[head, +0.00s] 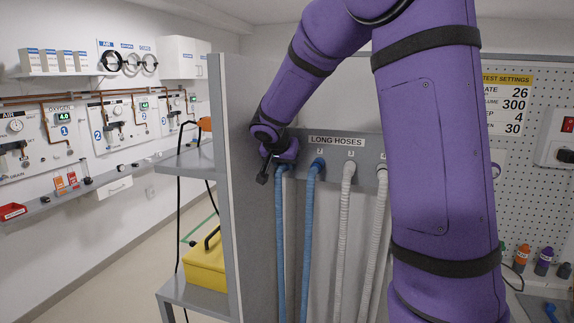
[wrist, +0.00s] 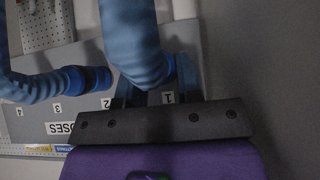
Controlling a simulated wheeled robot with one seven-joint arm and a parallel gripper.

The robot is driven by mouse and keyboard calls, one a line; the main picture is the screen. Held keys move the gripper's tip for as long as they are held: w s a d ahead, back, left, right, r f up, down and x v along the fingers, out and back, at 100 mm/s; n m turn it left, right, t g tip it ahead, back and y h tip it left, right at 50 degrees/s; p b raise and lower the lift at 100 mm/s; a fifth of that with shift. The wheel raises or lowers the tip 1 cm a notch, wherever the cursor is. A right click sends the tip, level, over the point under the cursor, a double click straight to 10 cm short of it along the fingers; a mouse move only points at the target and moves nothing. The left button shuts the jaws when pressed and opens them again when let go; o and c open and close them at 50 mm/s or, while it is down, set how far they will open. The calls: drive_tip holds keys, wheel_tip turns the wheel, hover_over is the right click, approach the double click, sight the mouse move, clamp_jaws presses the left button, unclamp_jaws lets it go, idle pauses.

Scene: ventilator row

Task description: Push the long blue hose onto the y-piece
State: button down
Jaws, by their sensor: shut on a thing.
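A blue corrugated hose (head: 281,240) hangs from place 1 of the rack marked "LONG HOSES". My gripper (head: 277,165) is at its top end, in front of the rack. In the wrist view my gripper (wrist: 155,88) is shut on this blue hose (wrist: 137,42), with a finger on either side of it beside the label "1". My gripper hides part of the hose's top end, so I cannot tell whether it still sits on its peg. A second blue hose (head: 310,235) hangs at place 2 and also shows in the wrist view (wrist: 40,88). I cannot make out the y-piece in either view.
Pale hoses (head: 343,235) hang at places 3 and 4. A grey upright panel (head: 232,190) stands close to the left of my gripper. Left of it are shelves with a yellow case (head: 207,262). My arm covers much of the right side. Open floor shows at the left.

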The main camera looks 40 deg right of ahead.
drive_tip(key=shift+s+a, duration=0.1)
drive_tip(key=shift+a, duration=0.1)
drive_tip(key=shift+s+a, duration=0.75)
drive_tip(key=shift+a, duration=0.2)
drive_tip(key=shift+s+a, duration=0.75)
drive_tip(key=shift+a, duration=0.15)
